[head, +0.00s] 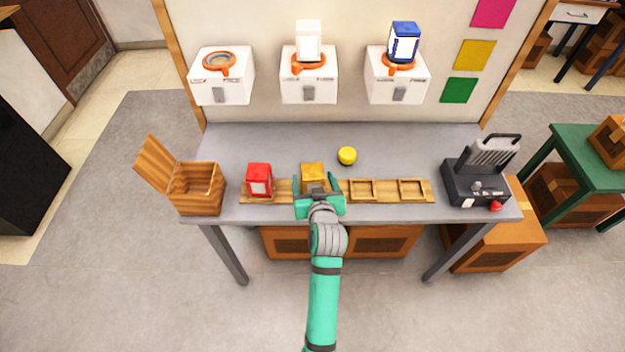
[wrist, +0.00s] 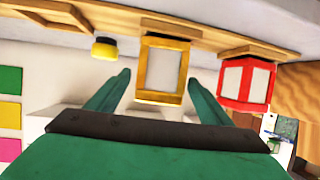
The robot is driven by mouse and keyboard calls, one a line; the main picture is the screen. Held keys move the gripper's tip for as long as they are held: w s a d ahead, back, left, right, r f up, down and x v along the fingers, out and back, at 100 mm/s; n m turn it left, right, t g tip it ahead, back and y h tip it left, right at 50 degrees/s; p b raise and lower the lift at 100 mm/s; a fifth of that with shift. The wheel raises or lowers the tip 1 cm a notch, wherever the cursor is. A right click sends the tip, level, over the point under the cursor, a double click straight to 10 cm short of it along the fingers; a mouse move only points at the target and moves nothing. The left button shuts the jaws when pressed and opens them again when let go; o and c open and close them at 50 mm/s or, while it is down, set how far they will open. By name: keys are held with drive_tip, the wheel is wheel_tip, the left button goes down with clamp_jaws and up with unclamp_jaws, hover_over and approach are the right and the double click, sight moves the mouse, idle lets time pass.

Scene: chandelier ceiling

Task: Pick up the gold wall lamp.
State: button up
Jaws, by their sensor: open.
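The gold wall lamp (head: 312,171) stands upright in the wooden rack (head: 386,197) on the grey table, between the red lamp and an empty square slot. In the wrist view the gold lamp (wrist: 163,68) shows a gold frame around a pale panel. My gripper (head: 315,184) is open and empty at the lamp's near side. In the wrist view its two green fingers (wrist: 161,76) appear on either side of the lamp, with gaps between. I cannot tell how far they reach along it.
A red lamp (head: 259,180) stands close left. A yellow cylinder (head: 347,155) sits behind right. An open wooden box (head: 200,190) is at the left end, a black device (head: 475,182) at the right. White (head: 308,40) and blue (head: 403,42) lamps sit on wall-mounted units.

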drive_tip(key=shift+x, duration=1.15)
drive_tip(key=c, duration=1.3)
drive_tip(key=shift+r, duration=0.15)
